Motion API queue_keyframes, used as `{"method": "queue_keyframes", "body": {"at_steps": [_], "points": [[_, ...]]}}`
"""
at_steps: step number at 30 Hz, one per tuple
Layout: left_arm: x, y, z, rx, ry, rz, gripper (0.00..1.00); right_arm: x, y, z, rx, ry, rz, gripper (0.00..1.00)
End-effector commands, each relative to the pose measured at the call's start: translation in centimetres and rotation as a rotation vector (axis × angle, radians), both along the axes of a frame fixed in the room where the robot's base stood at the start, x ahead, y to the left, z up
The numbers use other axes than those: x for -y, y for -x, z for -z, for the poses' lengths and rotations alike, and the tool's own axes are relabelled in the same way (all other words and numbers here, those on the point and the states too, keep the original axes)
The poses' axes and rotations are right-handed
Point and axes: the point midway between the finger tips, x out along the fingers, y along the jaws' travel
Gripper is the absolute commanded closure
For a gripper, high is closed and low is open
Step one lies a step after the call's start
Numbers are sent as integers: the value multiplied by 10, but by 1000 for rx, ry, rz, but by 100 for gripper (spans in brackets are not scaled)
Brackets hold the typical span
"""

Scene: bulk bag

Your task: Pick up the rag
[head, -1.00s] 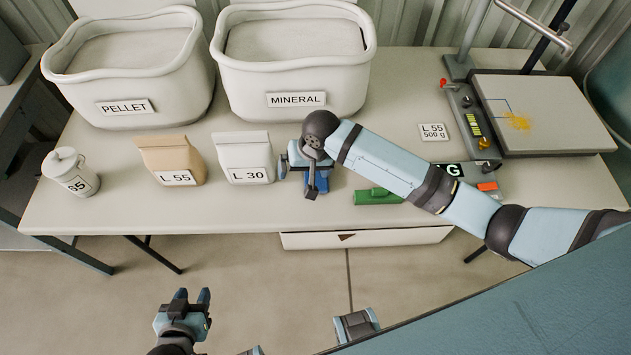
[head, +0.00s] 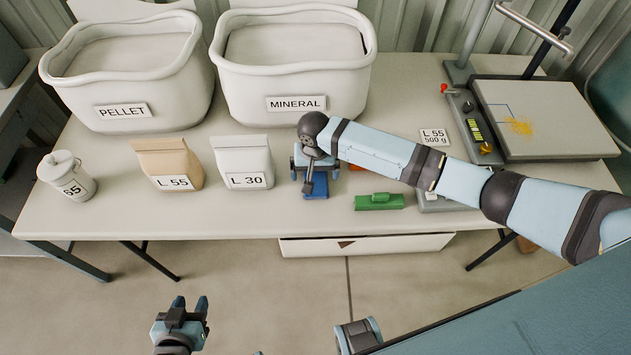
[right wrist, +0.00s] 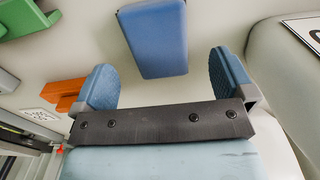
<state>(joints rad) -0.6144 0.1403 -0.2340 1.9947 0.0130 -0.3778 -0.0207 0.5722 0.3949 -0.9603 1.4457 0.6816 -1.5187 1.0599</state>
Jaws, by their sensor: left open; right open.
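The rag appears to be the blue folded piece (head: 317,187) on the table, right of the L 30 bag. It also shows as a flat blue slab in the right wrist view (right wrist: 157,38). My right gripper (head: 312,168) is over its far part and hides some of it. In the right wrist view my right gripper (right wrist: 165,78) is open, and the blue piece lies beyond the fingertips, roughly between their lines; nothing is held. My left gripper (head: 190,303) is open and empty, low in front of the table.
Behind stand the PELLET tub (head: 130,90) and MINERAL tub (head: 290,80). The L 55 bag (head: 168,165), L 30 bag (head: 243,162) and lidded jar (head: 67,176) stand left. A green tool (head: 380,202) lies right of the rag. Yellow powder (head: 518,126) lies on the scale (head: 560,135).

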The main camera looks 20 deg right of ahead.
Motion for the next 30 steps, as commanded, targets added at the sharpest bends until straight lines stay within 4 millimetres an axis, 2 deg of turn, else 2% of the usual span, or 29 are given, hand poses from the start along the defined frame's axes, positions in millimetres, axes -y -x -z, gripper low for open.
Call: {"method": "queue_keyframes", "body": {"at_steps": [6, 9, 17, 18, 24, 25, 30], "points": [[1, 0, 0, 0, 1, 0, 57, 3, -1, 33, -2, 2, 0, 0], [1, 0, 0, -1, 1, 0, 57, 3, -1, 43, -1, 2, 1, 0], [1, 0, 1, -2, 1, 0, 57, 3, -1, 47, 1, 0, 0, 0], [1, 0, 1, -2, 1, 0, 57, 3, -1, 47, 1, 0, 0, 2], [1, 0, 1, -2, 1, 0, 57, 3, -1, 47, 0, 0, 0, 48], [1, 0, 1, -2, 1, 0, 57, 3, -1, 47, 0, 0, 0, 52], [1, 0, 1, -1, 1, 0, 57, 3, -1, 46, 1, 0, 0, 52]]}}
